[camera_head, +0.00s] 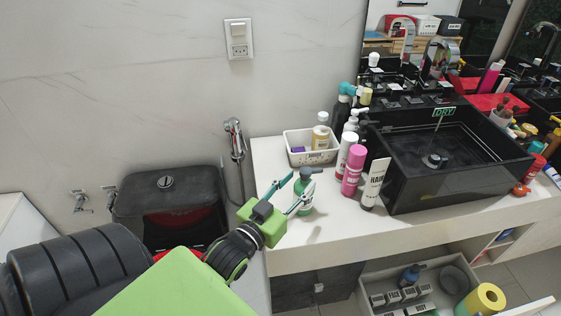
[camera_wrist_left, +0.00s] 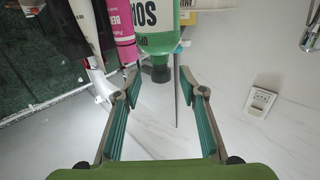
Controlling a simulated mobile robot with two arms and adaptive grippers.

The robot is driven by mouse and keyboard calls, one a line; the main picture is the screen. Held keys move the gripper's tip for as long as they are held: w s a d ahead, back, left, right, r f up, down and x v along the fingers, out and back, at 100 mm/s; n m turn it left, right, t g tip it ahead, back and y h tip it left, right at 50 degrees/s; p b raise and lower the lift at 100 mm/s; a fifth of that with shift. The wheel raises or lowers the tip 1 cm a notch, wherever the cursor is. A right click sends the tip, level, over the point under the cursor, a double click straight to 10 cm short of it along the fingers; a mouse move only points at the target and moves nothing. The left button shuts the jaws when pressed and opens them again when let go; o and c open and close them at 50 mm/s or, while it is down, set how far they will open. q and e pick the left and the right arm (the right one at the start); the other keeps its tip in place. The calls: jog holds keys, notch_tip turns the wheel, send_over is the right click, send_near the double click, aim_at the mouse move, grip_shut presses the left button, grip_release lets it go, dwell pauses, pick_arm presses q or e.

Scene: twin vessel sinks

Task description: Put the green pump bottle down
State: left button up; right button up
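The green pump bottle (camera_head: 305,198), with a dark top, appears upright on the white counter near its left front part. My left gripper (camera_head: 291,192) is at the bottle's left front side, with its teal fingers spread. In the left wrist view, the green bottle (camera_wrist_left: 157,40) appears upside down, past the fingertips of my left gripper (camera_wrist_left: 159,87). Its dark cap lies between the fingertip lines with a gap on each side. I cannot tell whether a finger touches it. My right gripper is out of view.
A white basket (camera_head: 298,157) with small items stands behind the bottle. A pink bottle (camera_head: 353,171) and a white HAIR tube (camera_head: 375,184) stand to the right, before the black sink (camera_head: 400,190). Bare counter (camera_head: 335,225) shows in front. An open drawer (camera_head: 368,283) sticks out below.

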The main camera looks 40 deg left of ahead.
pick_arm(q)
jog(key=s+b, duration=0.1)
jog(key=s, duration=0.9)
jog(key=shift+d, duration=0.35)
dwell(0.9)
